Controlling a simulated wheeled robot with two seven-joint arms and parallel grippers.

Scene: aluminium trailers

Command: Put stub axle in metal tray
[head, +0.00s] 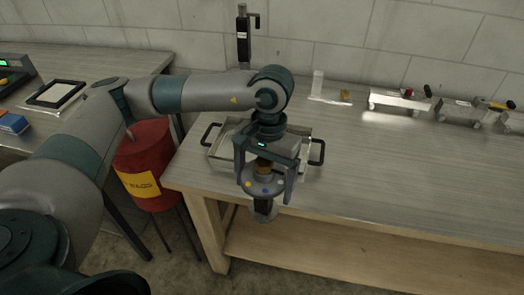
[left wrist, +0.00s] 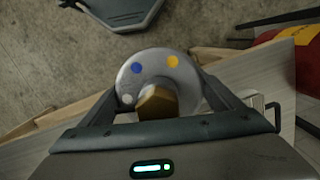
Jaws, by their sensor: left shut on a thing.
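The stub axle (head: 264,186) is a round metal flange with coloured dots, a brass-brown middle and a dark lower end. My left gripper (head: 267,172) is shut on it and holds it at the front edge of the workbench, in front of the metal tray. In the left wrist view the flange of the stub axle (left wrist: 158,72) shows between the fingers of my left gripper (left wrist: 160,98). The metal tray (head: 304,160) has black handles and stands on the bench behind the gripper, which partly hides it.
A red bin (head: 146,165) with a yellow label stands left of the bench (head: 380,170). Small aluminium trailers (head: 398,101) stand along the back right. A black clamp post (head: 244,40) rises behind the tray. The bench right of the tray is clear.

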